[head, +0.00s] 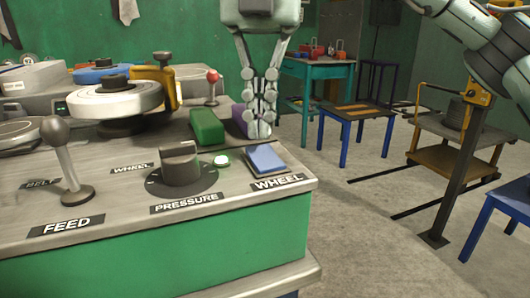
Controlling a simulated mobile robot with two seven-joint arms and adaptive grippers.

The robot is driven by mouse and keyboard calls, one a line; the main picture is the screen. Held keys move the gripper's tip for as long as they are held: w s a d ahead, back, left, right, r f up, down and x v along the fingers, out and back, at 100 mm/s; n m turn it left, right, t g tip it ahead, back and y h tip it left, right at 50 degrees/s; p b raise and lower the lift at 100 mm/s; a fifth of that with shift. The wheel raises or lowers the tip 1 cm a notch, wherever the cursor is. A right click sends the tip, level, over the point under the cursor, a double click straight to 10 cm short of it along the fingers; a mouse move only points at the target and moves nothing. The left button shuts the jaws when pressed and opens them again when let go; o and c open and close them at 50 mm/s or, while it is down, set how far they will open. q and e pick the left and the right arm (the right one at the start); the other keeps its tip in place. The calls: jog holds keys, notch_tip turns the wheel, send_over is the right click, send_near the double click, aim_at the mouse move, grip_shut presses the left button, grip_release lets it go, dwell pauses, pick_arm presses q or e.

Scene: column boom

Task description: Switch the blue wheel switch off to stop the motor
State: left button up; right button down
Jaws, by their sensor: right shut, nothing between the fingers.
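The blue wheel switch (266,158) is a rocker at the right end of the grey control panel, behind a "WHEEL" label (278,183). Its top face looks tilted; I cannot tell which position it is in. My right gripper (258,134) points straight down with its fingers shut and empty. Its tips are just behind the switch in the picture, close to the panel's right edge; I cannot tell whether they touch anything. A small round green-white light (222,161) sits left of the switch. My left gripper is not in view.
A green block (206,127) and a purple block (238,121) lie beside the fingers. A black pressure knob (180,165), a feed lever (65,160) and a white wheel (115,100) stand to the left. Right of the panel is open floor, with a blue-legged stool (356,112) beyond.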

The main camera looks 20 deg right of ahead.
aim_at(260, 148)
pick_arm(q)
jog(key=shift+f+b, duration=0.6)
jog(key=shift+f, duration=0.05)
pick_arm(e)
jog(key=shift+f, duration=0.95)
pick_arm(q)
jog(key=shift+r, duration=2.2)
pick_arm(e)
jog(key=shift+r, duration=0.25)
jog(key=shift+r+p, duration=1.05)
jog(key=shift+p, duration=0.05)
jog(key=shift+r+p, duration=1)
jog(key=shift+r, duration=0.2)
jog(key=shift+r+p, duration=1)
jog(key=shift+r, duration=0.05)
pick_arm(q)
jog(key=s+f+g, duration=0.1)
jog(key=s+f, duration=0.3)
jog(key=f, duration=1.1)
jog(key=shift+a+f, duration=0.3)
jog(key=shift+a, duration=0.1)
